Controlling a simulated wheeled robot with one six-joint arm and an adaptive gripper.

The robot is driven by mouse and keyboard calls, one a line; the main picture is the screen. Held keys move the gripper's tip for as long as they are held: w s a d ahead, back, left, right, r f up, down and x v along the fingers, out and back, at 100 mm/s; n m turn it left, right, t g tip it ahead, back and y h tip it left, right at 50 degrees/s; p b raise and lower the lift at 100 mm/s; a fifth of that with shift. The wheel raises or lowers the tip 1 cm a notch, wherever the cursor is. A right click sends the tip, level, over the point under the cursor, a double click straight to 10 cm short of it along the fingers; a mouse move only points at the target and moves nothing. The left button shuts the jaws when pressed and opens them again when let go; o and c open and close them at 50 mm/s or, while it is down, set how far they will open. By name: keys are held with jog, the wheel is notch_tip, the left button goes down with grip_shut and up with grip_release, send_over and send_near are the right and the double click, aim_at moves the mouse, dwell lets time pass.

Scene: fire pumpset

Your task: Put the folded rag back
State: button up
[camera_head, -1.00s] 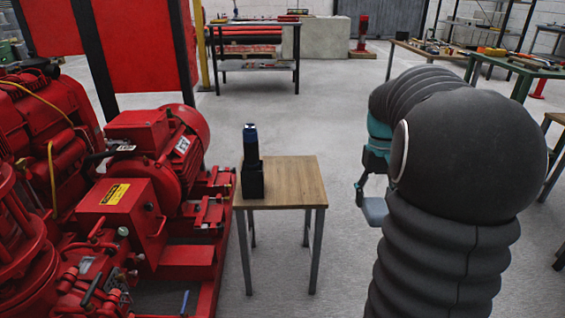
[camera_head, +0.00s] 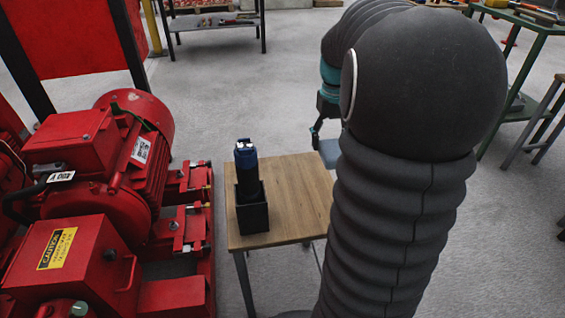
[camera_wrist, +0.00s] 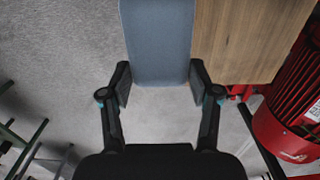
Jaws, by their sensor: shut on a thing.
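The folded rag is a flat blue-grey piece (camera_wrist: 157,42), held between the two fingers of my gripper (camera_wrist: 158,84) in the wrist view. In the head view a small part of the rag (camera_head: 328,152) shows beside my arm, near the right edge of the small wooden table (camera_head: 290,200). My gripper (camera_head: 317,138) is mostly hidden behind my arm there. In the wrist view the tabletop (camera_wrist: 235,40) lies to the right of the rag, with bare floor below the rag's left part.
A dark blue and black device (camera_head: 247,170) stands upright in a black holder (camera_head: 252,210) at the table's left side. The red pumpset (camera_head: 110,180) stands close on the left. A green workbench (camera_head: 530,50) is at the right. The tabletop's middle is clear.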

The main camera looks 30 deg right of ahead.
jog(key=w+a+f, duration=0.4)
jog(key=w, duration=0.1)
jog(key=w+a+f, duration=0.2)
jog(key=w+a, duration=0.1)
jog(key=shift+a+f+b, duration=0.1)
jog(key=shift+f+b, duration=0.15)
jog(key=shift+b, duration=0.05)
jog(key=shift+f, duration=2.05)
jog(key=shift+f+b, duration=0.1)
jog(key=shift+b, duration=0.25)
jog(key=o, duration=0.9)
notch_tip(320, 180, up, 12)
jog(key=p, duration=0.1)
jog(key=shift+w+p, duration=0.15)
jog(key=shift+p, duration=0.25)
